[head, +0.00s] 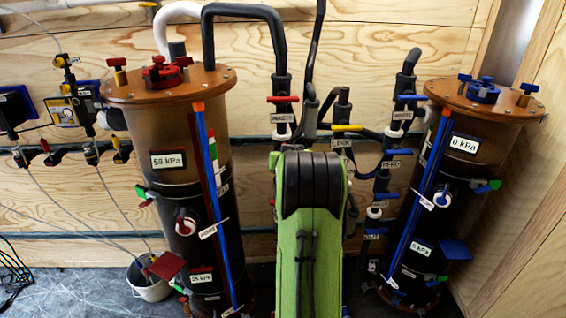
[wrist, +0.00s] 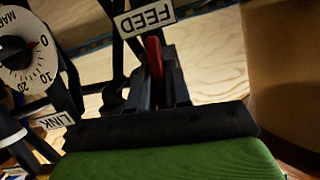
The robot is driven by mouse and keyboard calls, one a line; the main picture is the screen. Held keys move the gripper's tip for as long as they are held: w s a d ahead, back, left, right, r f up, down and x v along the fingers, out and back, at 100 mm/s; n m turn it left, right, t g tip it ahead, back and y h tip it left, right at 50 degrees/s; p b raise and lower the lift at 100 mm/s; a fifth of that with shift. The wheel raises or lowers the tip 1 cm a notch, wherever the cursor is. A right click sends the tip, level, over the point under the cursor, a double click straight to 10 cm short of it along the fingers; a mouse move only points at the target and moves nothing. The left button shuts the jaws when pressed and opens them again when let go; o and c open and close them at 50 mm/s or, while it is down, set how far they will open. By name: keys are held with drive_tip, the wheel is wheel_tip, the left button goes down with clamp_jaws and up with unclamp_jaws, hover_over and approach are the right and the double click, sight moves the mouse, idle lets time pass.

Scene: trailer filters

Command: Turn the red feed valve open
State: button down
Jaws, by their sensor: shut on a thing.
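The red feed valve handle (wrist: 154,54) shows in the wrist view, a narrow red lever standing between my fingers. A white tag reading FEED (wrist: 148,18) is just beyond it. My gripper (wrist: 158,68) has its dark fingers on either side of the handle and is shut on it. The fingers hide the lower part of the handle, and the valve body cannot be made out. In the head view my green arm covers the gripper, and I cannot pick out the feed valve there.
A tall brown filter tank (head: 165,115) stands at left and another (head: 476,125) at right. Dark pipes with tagged valves run between them, including a red-handled valve (head: 283,99) and a yellow-handled one (head: 346,128).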

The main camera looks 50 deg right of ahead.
drive_tip(key=shift+f+n+b, duration=0.1)
drive_tip(key=shift+n+b, duration=0.2)
drive_tip(key=shift+n, duration=0.1)
drive_tip(key=shift+g, duration=0.3)
drive_tip(key=c, duration=1.2)
unclamp_jaws()
drive_tip(key=shift+o, duration=0.2)
drive_tip(key=p+v, duration=0.1)
drive_tip(key=v, duration=1.5)
drive_tip(key=shift+f, duration=0.15)
drive_tip(key=shift+w, duration=0.15)
